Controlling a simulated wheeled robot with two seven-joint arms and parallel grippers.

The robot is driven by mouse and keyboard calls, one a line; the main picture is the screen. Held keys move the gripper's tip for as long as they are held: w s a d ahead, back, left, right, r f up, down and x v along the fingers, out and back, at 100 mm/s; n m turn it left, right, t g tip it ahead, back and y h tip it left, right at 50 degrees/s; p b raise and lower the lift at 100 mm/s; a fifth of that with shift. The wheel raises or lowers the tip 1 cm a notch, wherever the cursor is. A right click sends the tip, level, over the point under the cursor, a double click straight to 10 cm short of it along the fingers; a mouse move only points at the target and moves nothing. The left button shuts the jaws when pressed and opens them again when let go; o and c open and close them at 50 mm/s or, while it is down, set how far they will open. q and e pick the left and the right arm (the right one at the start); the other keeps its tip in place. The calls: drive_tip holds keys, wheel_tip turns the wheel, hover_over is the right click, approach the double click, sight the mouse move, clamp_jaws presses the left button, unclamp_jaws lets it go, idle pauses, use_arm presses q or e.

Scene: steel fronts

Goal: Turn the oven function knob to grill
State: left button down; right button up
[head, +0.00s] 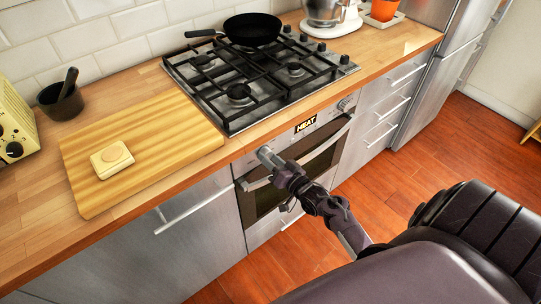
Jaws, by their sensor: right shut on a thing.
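The steel oven (322,160) is set under the worktop, with a panel along its top edge. The panel's small display (306,124) reads "HEAT" in lit letters. My right gripper (267,156) is at the left end of this panel, shut on the oven function knob there. The gripper covers most of that knob, so its pointer and any grill mark cannot be read. A second knob (345,104) sits at the right end of the panel, free. My left gripper is not in view.
The oven door handle (318,152) runs just below the panel, close to my right gripper. A gas hob (262,77) with a black pan (252,29) is above. A wooden board (150,165) lies left. Red floor is open at right.

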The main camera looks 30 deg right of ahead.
drive_tip(key=m+p, duration=0.1)
drive_tip(key=m, duration=0.3)
drive_tip(key=shift+a+m+p, duration=0.1)
drive_tip(key=shift+m+p, duration=0.2)
drive_tip(key=shift+p, duration=0.1)
drive_tip(key=shift+m+p, duration=0.55)
drive_tip(key=shift+m, duration=0.95)
drive_tip(key=shift+a, duration=0.1)
drive_tip(key=o, duration=1)
drive_tip(key=s, duration=0.5)
drive_tip(key=s+d, duration=0.1)
drive_tip(key=s, duration=0.1)
drive_tip(key=shift+s+f+b, duration=0.15)
drive_tip(key=shift+s+b, duration=0.2)
drive_tip(key=shift+s, duration=0.05)
